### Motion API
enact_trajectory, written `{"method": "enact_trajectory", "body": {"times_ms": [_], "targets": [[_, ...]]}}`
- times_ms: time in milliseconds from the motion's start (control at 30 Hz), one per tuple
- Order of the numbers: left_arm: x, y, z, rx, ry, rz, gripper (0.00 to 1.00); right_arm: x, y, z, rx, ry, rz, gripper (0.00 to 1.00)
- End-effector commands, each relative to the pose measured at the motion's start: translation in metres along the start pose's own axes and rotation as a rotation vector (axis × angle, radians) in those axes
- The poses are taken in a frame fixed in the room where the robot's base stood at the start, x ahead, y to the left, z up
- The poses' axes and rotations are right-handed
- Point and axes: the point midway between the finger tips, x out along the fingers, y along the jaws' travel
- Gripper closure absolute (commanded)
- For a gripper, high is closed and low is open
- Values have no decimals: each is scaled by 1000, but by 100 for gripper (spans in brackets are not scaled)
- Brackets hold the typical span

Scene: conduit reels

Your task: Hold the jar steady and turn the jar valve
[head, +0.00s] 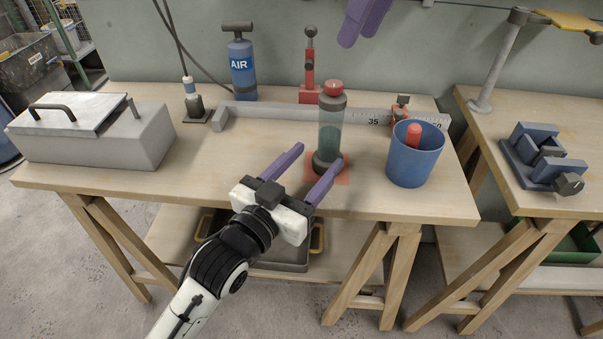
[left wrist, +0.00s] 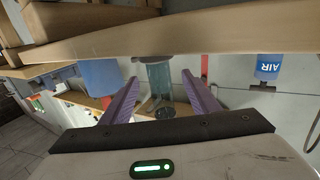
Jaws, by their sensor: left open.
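The jar (head: 329,130) is a clear greenish cylinder with dark ends. It stands upright on a red square patch (head: 343,178), with the red valve (head: 333,87) on its top. My left gripper (head: 320,153) is open at the table's front edge, its purple fingers pointing at the jar. In the left wrist view, the jar (left wrist: 160,84) shows upside down between the two fingers (left wrist: 160,77), with no contact visible. My right gripper (head: 364,20) shows only purple fingers at the top edge, above and beyond the jar, away from the valve.
A blue cup (head: 415,160) holding a red item stands right of the jar. Behind are a long grey ruler bar (head: 270,116), a red stand (head: 309,75) and a blue AIR pump (head: 242,68). A grey box (head: 100,140) fills the left end. The table between box and jar is clear.

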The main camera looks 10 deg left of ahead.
Motion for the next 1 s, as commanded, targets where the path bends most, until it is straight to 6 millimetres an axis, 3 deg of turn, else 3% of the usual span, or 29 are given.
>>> {"method": "enact_trajectory", "body": {"times_ms": [100, 300, 500, 767, 1000], "targets": [[23, 0, -1, 0, 3, 0, 45, 0, 0, 0, 0, 0, 0, 69], [51, 0, 0, 1, 1, 1, 45, 0, 0, 0, 0, 0, 0, 69], [62, 1, 0, 1, 1, 1, 45, 0, 0, 0, 0, 0, 0, 69], [62, 1, 0, 1, 1, 1, 45, 0, 0, 0, 0, 0, 0, 69], [62, 0, 0, 1, 0, 0, 85, 0, 0, 0, 0, 0, 0, 69]]}}
